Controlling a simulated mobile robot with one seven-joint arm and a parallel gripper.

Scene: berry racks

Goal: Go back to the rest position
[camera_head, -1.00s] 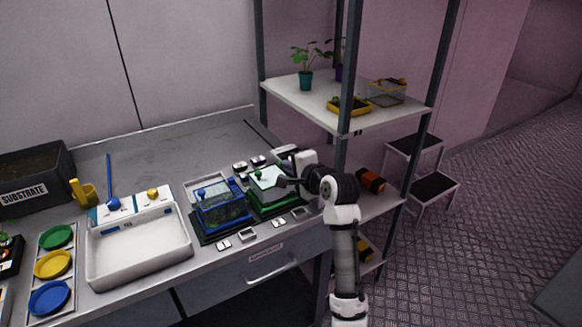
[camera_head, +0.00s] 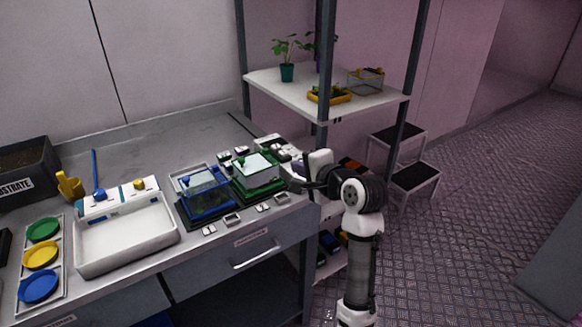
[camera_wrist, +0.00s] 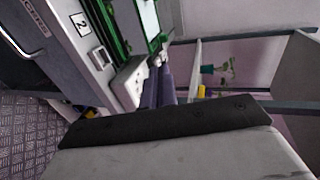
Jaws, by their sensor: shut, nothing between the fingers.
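My gripper (camera_head: 291,181) is at the right end of the counter, just right of the green-framed box (camera_head: 257,186), with my arm reaching up from the lower right. Its fingers are small and dark in the head view; they are shut with nothing held. In the wrist view the fingers (camera_wrist: 158,72) point toward the green-framed box (camera_wrist: 150,22) and the counter's edge. I cannot tell the exact gap between the fingertips and the counter fittings.
A blue-framed box (camera_head: 206,206) stands left of the green one. A white tray (camera_head: 125,268) and coloured dishes lie further left. A shelf rack (camera_head: 278,85) with plants rises close behind my arm.

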